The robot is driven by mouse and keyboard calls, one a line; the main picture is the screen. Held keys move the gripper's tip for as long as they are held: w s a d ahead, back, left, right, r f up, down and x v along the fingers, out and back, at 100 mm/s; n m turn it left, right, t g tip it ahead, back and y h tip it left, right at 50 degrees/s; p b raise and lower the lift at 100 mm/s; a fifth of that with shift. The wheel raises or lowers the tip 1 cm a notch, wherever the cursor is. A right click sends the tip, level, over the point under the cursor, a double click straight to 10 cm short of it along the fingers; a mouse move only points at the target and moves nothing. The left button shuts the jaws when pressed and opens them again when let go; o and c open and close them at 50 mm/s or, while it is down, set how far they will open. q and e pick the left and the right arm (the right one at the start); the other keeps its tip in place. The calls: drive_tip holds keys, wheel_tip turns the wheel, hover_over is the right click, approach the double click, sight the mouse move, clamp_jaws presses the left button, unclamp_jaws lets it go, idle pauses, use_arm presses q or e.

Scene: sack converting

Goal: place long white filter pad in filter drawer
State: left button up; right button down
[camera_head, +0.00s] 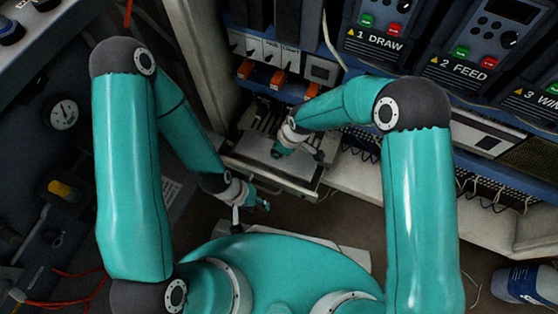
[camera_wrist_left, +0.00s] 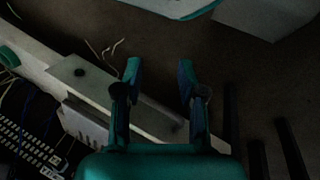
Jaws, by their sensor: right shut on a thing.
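The filter drawer (camera_head: 312,184) stands pulled out below the cabinet, in the middle of the head view. A pale flat piece, apparently the long white filter pad (camera_head: 252,148), lies level at the drawer opening; I cannot tell whether it rests on the drawer's floor. My right gripper (camera_head: 279,152) points down over this piece and is shut on it, its fingertips partly hidden. My left gripper (camera_head: 256,204) is in front of the drawer, low and apart from it. In the left wrist view its two fingers (camera_wrist_left: 158,82) are open with nothing between them.
The cabinet's orange switches (camera_head: 278,80) and control units (camera_head: 458,68) are behind and above the drawer. A white ledge (camera_head: 375,183) runs right of it, with loose wires below. A gauge panel (camera_head: 64,114) stands at left. A blue-and-white container (camera_head: 525,283) is at lower right.

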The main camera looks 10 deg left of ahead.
drive_tip(key=shift+f+b, duration=0.9)
drive_tip(key=shift+f, duration=1.75)
drive_tip(key=shift+f, duration=0.1)
drive_tip(key=c, duration=1.3)
unclamp_jaws()
drive_tip(key=p+v, duration=0.4)
drive_tip(key=v, duration=0.8)
drive_tip(key=shift+s+p, duration=0.1)
drive_tip(key=shift+p, duration=0.3)
drive_tip(key=s+d+f+m, duration=0.2)
drive_tip(key=s+d+m, duration=0.3)
drive_tip(key=d+m, duration=0.1)
drive_tip(key=s+d+f+m, duration=0.3)
drive_tip(key=s+d+m, duration=0.2)
drive_tip(key=d+m, duration=0.1)
drive_tip(key=s+d+f+m, duration=0.3)
drive_tip(key=s+d+m, duration=0.2)
drive_tip(key=d+m, duration=0.1)
drive_tip(key=shift+s+d+y, duration=0.15)
drive_tip(key=shift+s+y, duration=0.05)
drive_tip(key=shift+y, duration=0.1)
